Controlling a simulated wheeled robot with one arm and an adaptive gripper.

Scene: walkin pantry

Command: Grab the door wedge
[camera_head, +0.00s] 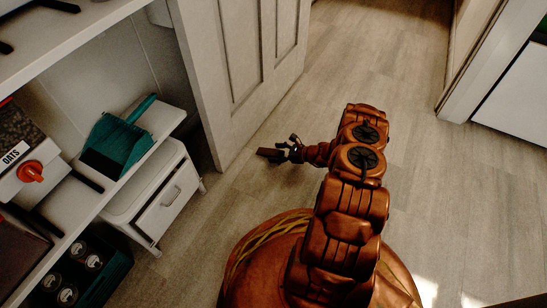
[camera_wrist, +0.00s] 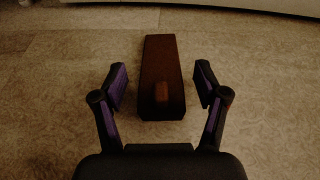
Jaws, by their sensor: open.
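The door wedge (camera_wrist: 160,65) is a dark brown, long block with a small lighter reddish-brown patch near its close end. It lies on the floor in the wrist view, its length pointing away from me. In the head view the wedge (camera_head: 268,153) shows small at the tip of my gripper (camera_head: 287,149), near the bottom of the door. My gripper (camera_wrist: 160,88) is open in the wrist view, with one finger on each side of the wedge's close end. A gap of floor shows between each finger and the wedge.
A white panelled door (camera_head: 245,80) stands open just beyond the wedge. The wooden floor (camera_head: 370,60) beyond my arm is clear.

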